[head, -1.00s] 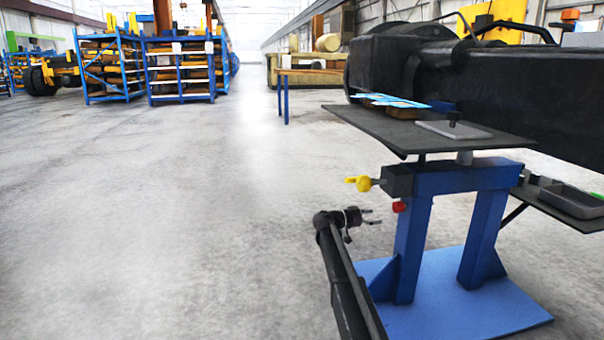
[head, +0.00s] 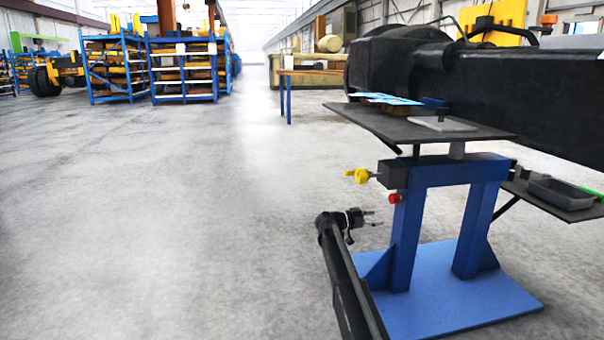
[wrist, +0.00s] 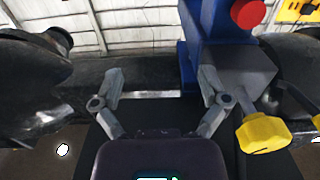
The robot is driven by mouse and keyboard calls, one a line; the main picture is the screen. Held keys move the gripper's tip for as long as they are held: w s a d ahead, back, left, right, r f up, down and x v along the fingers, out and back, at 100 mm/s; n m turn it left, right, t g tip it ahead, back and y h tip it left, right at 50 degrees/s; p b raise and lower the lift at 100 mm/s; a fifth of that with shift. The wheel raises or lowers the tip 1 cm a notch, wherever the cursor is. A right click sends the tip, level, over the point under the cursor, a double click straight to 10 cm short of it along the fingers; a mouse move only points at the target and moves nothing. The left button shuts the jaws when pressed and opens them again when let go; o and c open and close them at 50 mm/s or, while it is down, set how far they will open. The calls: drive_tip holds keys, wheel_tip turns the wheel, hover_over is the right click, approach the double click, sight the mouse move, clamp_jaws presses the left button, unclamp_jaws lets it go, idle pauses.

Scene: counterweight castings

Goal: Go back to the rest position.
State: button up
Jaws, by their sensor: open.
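My gripper (head: 372,218) is open and empty in the head view, low and to the left of the blue stand (head: 410,230). Its two fingers also show spread apart in the wrist view (wrist: 158,85), with nothing between them. A yellow knob (head: 358,176) and a red button (head: 395,198) are on the stand above the gripper. In the wrist view the yellow knob (wrist: 263,134) is right of the fingers and the red button (wrist: 248,13) is near the top. I cannot tell from the wrist view whether a finger touches the stand.
A dark tabletop (head: 400,125) on the stand carries blue sheets (head: 385,98) and a light plate (head: 442,125). A grey tray (head: 562,192) sits on a side shelf. A large black casting (head: 480,80) stands behind. Open floor (head: 180,200) lies to the left.

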drive_tip(key=s+f+n+g+y, duration=0.1)
drive_tip(key=s+f+n+y, duration=0.4)
drive_tip(key=s, duration=0.6)
drive_tip(key=s+f+n+g+y, duration=0.1)
drive_tip(key=s+f+n+y, duration=0.25)
drive_tip(key=s+f, duration=0.6)
drive_tip(key=s+a+f+n+y, duration=0.2)
drive_tip(key=s+a+n+y, duration=0.25)
drive_tip(key=s, duration=0.65)
drive_tip(key=s+a+f+n+y, duration=0.25)
drive_tip(key=s+a+y, duration=0.25)
drive_tip(key=s, duration=0.6)
wheel_tip(320, 180, up, 60)
drive_tip(key=s+g+p, duration=0.1)
drive_tip(key=s+p, duration=0.1)
drive_tip(key=p, duration=5.7)
drive_tip(key=shift+s, duration=0.3)
drive_tip(key=shift+d, duration=0.1)
